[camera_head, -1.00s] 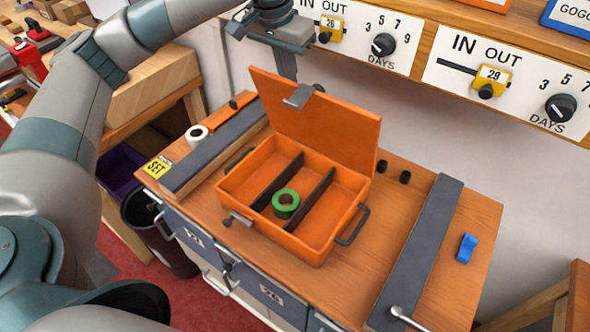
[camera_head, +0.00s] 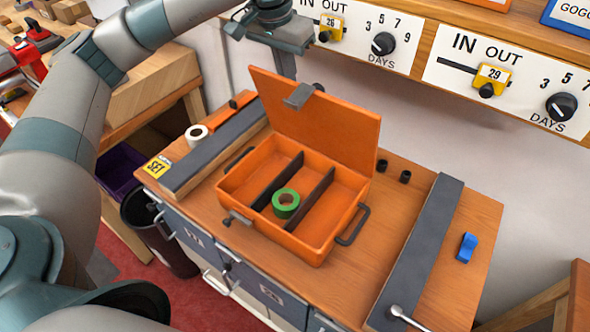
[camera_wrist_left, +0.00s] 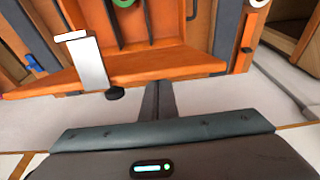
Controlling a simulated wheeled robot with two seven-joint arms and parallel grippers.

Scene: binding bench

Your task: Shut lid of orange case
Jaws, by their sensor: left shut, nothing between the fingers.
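The orange case (camera_head: 290,240) stands on the bench with its lid (camera_head: 325,125) raised, leaning back a little past upright. A grey latch (camera_head: 299,96) sits at the lid's upper edge. Inside are dark dividers and a green tape roll (camera_head: 286,201). My left gripper (camera_head: 286,66) is shut and empty, pointing down behind the lid's top edge. In the left wrist view its fingers (camera_wrist_left: 156,98) reach the lid's edge (camera_wrist_left: 185,67); the lid hides their tips, so I cannot tell if they touch. My right gripper is out of view.
Dark grey bars (camera_head: 418,250) lie on the bench either side of the case. A white tape roll (camera_head: 197,134), two small black pieces (camera_head: 405,177) and a blue object (camera_head: 467,247) lie around it. A shelf with dials (camera_head: 470,70) overhangs the back.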

